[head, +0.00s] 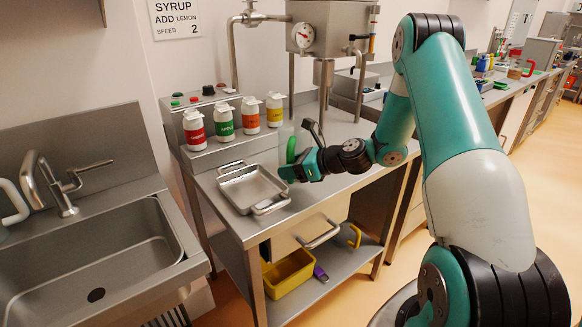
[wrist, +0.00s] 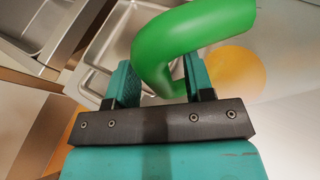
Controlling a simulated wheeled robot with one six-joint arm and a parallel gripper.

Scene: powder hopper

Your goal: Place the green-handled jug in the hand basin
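The green-handled jug (head: 286,132) is a clear vessel, upright over the counter's left part, partly hidden by my gripper; I cannot tell if its base touches the counter. Its green handle (wrist: 155,55) passes between my fingers in the wrist view. The hand basin (head: 150,250) is a steel sink at the left of the head view, empty with a dark drain. The jug is to its right, beyond a gap between the units.
A shallow steel tray (head: 228,184) lies on the counter left of my gripper. Several capped bottles (head: 194,130) stand behind it. A tap (head: 62,195) rises behind the basin, with a white curved object (head: 14,203) left of it. A gauge-fitted hopper (head: 315,30) stands behind the jug.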

